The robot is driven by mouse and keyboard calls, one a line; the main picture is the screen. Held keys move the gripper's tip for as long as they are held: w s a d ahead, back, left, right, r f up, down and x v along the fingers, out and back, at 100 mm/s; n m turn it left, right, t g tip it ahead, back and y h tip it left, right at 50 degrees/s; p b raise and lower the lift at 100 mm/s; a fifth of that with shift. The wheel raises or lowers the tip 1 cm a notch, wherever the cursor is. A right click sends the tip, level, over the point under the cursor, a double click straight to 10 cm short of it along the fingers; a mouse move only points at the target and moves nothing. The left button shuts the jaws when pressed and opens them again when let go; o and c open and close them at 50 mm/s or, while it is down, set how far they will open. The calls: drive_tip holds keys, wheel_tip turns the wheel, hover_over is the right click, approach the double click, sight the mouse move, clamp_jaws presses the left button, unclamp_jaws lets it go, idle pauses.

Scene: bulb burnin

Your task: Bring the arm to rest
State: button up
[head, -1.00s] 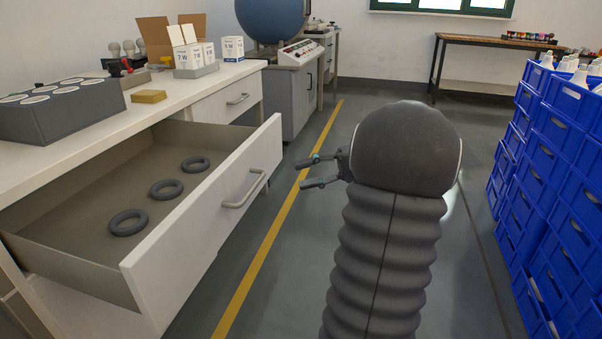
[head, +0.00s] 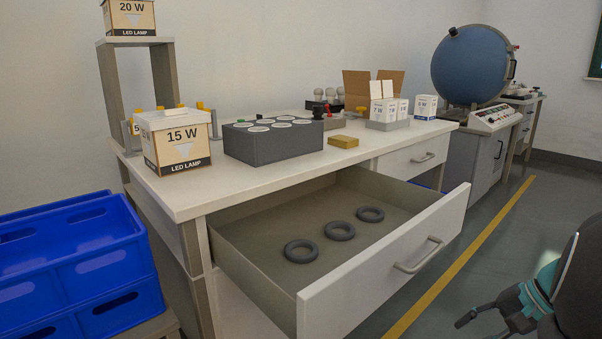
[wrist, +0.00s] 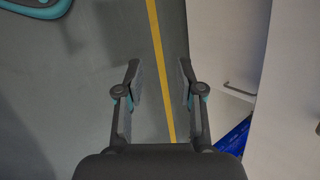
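My gripper (head: 490,314) shows at the lower right of the head view, to the right of the open drawer and apart from it. In the wrist view my gripper (wrist: 160,75) has its two fingers spread with nothing between them. Below it are the grey floor and a yellow floor line (wrist: 160,50). Part of my arm (head: 583,285) fills the lower right corner of the head view; the rest of it is cut off.
The open drawer (head: 400,255) holds several dark rings (head: 340,231) and juts from the white workbench (head: 190,197). Blue crates (head: 100,270) stand at left. A 15 W carton (head: 178,140) and a grey socket block (head: 270,147) are on the bench. Floor is clear around the yellow line.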

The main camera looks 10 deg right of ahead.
drive_tip(key=s+a+r+n+h+p, duration=0.1)
drive_tip(key=s+a+r+n+h, duration=0.1)
drive_tip(key=a, duration=0.6)
drive_tip(key=s+a+r+n+t+h+p, duration=0.1)
drive_tip(key=s+a+r+n+h, duration=0.1)
drive_tip(key=a+n, duration=0.4)
drive_tip(key=s+a+r+n+h+p, duration=0.1)
drive_tip(key=s+a+r+n+h, duration=0.1)
drive_tip(key=a, duration=0.8)
wheel_tip(320, 180, up, 3)
drive_tip(key=shift+s+f+n+t, duration=0.15)
drive_tip(key=shift+s+n+t, duration=0.15)
drive_tip(key=shift+s+n, duration=0.6)
